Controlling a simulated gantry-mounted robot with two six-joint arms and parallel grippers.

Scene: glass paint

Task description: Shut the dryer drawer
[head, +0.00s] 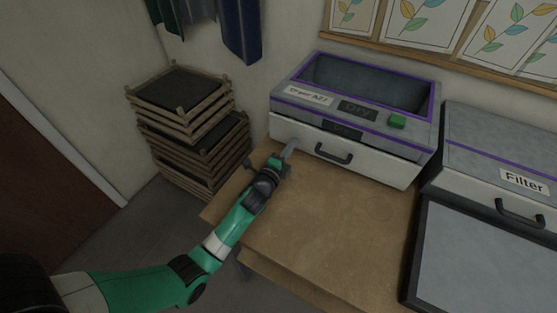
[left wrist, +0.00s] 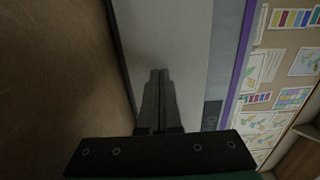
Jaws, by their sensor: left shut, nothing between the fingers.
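The dryer (head: 352,108) is a grey box with purple trim, a dark window and a green button. Its white drawer front (head: 375,165) has a black handle (head: 333,154) and stands slightly proud of the body, with a dark gap along its top edge. My left gripper (head: 290,147) is shut and empty, at the left part of the drawer front, left of the handle. In the left wrist view the shut fingertips (left wrist: 159,73) point at the pale drawer front (left wrist: 170,40). I cannot tell whether they touch it. My right gripper is not in view.
The wooden table (head: 310,215) is bare in front of the dryer. A filter unit (head: 490,150) with a handle and a grey panel (head: 485,255) stand at the right. Stacked wooden frames (head: 185,120) stand on the floor at the left. Pictures hang on the back wall.

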